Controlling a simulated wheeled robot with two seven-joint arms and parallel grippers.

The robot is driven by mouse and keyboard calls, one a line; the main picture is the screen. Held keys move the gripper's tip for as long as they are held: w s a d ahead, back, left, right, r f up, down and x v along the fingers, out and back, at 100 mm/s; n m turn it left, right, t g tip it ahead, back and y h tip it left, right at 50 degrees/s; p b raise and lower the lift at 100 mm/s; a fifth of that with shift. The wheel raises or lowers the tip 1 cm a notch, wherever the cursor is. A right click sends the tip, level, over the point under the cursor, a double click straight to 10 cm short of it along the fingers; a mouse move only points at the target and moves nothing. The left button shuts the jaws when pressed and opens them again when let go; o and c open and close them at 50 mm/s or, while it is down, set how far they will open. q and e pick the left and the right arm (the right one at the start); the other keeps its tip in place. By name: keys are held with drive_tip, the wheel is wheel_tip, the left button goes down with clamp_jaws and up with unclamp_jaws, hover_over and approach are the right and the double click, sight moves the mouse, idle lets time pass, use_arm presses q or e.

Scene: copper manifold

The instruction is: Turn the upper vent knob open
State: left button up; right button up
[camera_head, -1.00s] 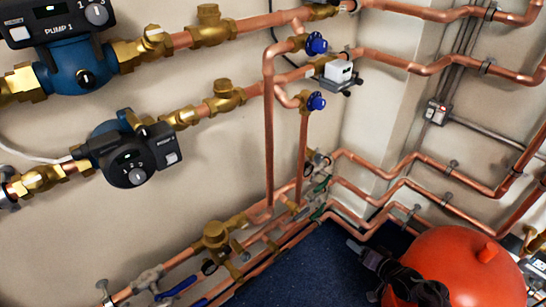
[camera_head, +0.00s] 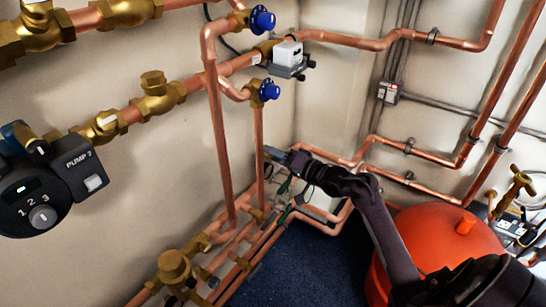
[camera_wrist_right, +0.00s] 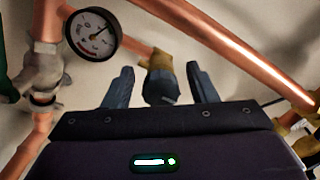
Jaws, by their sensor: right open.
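The upper vent knob (camera_head: 262,19) is blue and sits on a brass fitting at the top of the copper pipework in the head view. A similar lower blue knob (camera_head: 268,90) is below it. My right gripper (camera_head: 273,154) is open, below both knobs and apart from them in the head view. In the right wrist view its two fingers (camera_wrist_right: 163,88) stand on either side of a dark blue-grey cap (camera_wrist_right: 158,88) on a brass fitting. I cannot tell which fitting this is, or whether the fingers touch it. My left gripper is not in view.
A white box (camera_head: 288,53) on a grey mount sits right of the knobs. A round gauge (camera_wrist_right: 92,33) is left of the fingers in the wrist view. A red vessel (camera_head: 440,240) stands below my right arm. Copper pipes run along both walls.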

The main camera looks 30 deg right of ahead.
drive_tip(key=shift+w+a, duration=0.15)
drive_tip(key=shift+w, duration=0.15)
drive_tip(key=c, duration=1)
drive_tip(key=shift+o, duration=0.2)
